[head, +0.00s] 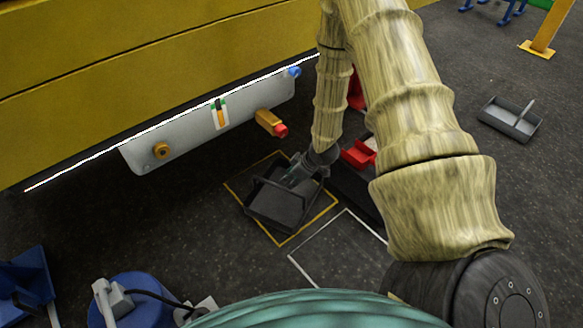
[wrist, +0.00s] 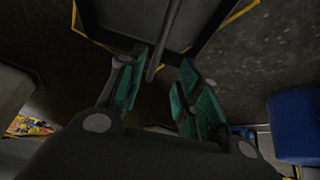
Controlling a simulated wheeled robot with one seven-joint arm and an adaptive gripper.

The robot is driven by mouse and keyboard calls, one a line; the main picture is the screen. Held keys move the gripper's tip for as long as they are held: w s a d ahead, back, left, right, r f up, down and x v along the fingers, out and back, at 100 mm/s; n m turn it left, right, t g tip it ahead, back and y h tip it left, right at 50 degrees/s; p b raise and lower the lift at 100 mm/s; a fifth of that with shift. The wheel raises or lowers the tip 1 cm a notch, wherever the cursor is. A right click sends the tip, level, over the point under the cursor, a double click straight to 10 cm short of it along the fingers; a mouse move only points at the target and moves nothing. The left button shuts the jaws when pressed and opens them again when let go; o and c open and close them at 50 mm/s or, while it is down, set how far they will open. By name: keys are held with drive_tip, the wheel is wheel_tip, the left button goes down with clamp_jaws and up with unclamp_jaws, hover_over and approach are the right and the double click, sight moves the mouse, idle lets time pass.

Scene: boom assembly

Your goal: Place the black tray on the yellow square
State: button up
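The black tray (head: 283,207) with an upright handle sits on the floor inside the yellow square (head: 317,217), a yellow outline. The yellow outline shows on the near and left sides; my arm and the tray hide part of the rest. My gripper (head: 299,174) is low over the tray at its handle. In the wrist view, my gripper's two teal-padded fingers (wrist: 161,72) are spread apart. The tray's dark handle bar (wrist: 166,40) runs between them, with gaps on both sides. The tray floor (wrist: 133,14) and yellow lines show beyond.
A white outlined square (head: 340,255) next to the yellow one is empty. Red bins (head: 358,155) stand right behind my gripper. A grey panel (head: 190,135) with an orange red-tipped part (head: 270,122) is behind the tray. Another grey tray (head: 511,119) lies far right.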

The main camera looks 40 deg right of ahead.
drive_tip(key=s+a+f+m+g, duration=0.1)
drive_tip(key=s+a+f+m, duration=0.15)
drive_tip(key=s+a, duration=0.5)
drive_tip(key=s+a+f+m+g, duration=0.1)
drive_tip(key=s+a+f+g, duration=0.1)
drive_tip(key=s+a+f, duration=0.35)
drive_tip(key=s+a+m+g+h, duration=0.1)
drive_tip(key=s+a, duration=0.2)
drive_tip(key=s, duration=0.6)
drive_tip(key=s+a+m+g+h, duration=0.1)
drive_tip(key=s+a, duration=0.2)
drive_tip(key=s, duration=0.7)
drive_tip(key=shift+s+a+r+g, duration=0.15)
drive_tip(key=shift+a+r+g, duration=0.15)
drive_tip(key=shift+r, duration=0.05)
drive_tip(key=shift+m, duration=0.35)
